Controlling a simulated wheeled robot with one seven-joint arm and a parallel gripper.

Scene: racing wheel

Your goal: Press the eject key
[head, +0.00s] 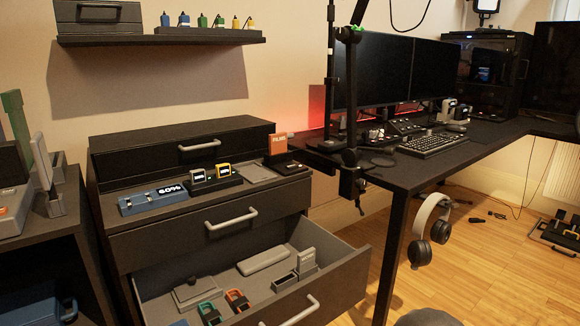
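No key marked eject can be made out at this size. A black keyboard (440,143) lies on the dark desk (420,176) at the right. Small dark control panels with light buttons (404,127) stand behind it, below the monitors. My gripper is not in view.
The cabinet's lower drawer (345,272) is pulled out, holding small grey, green and orange items. Headphones (430,230) hang at the desk's front edge. A clamped black pole (349,110) rises from the desk's left corner. Wooden floor (470,270) lies mostly clear at right.

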